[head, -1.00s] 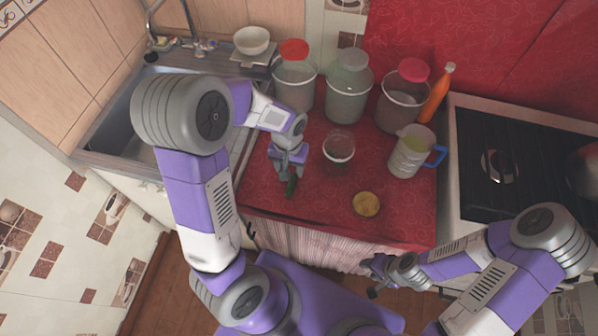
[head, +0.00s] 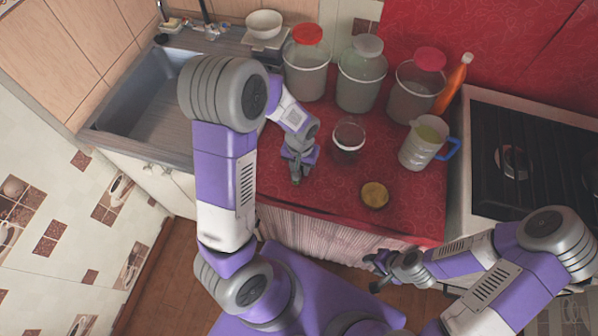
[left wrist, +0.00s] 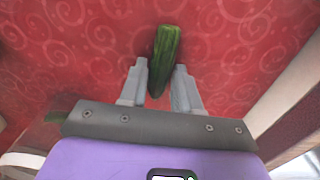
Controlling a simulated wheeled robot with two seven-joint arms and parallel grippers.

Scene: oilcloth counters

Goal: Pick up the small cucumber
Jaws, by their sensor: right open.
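The small green cucumber (left wrist: 165,58) lies on the red oilcloth in the left wrist view. Its near end lies between the two fingers of my left gripper (left wrist: 160,82), which stand apart with narrow gaps beside it. In the head view my left gripper (head: 297,172) points down at the counter's front left part and hides nearly all of the cucumber. My right gripper (head: 376,272) is open and empty, in front of the counter and far from the cucumber.
A dark-filled glass jar (head: 348,140) stands close right of my left gripper. A yellow round lid or jar (head: 374,195) and a measuring jug (head: 422,145) are farther right. Several large lidded jars line the back. The sink (head: 160,100) is left, the stove (head: 520,165) right.

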